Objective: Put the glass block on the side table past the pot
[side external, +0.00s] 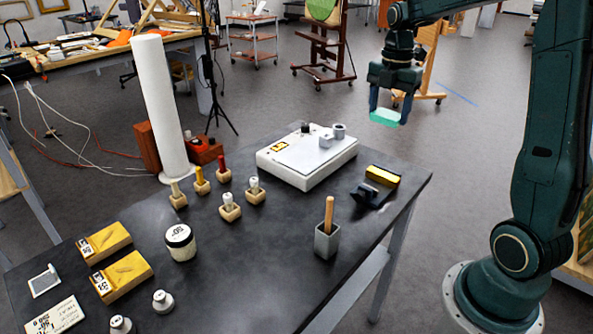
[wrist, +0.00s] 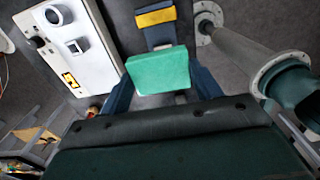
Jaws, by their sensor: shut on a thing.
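A pale green glass block (side external: 385,118) is pinched between the fingers of my gripper (side external: 388,106). It hangs in the air above and beyond the far right corner of the dark table. In the wrist view the block (wrist: 158,72) shows close up, with a finger of my gripper (wrist: 163,85) on either side. A grey square pot (side external: 327,241) with a wooden stick in it stands near the table's right edge. I cannot identify the side table for certain.
The dark table (side external: 245,290) carries a white boxy device (side external: 307,165), a black-and-yellow tool (side external: 375,186), small wooden holders, yellow blocks (side external: 122,277) and a tall white cylinder (side external: 160,105). A wheeled cart (side external: 252,40) and an easel (side external: 322,40) stand behind on open floor.

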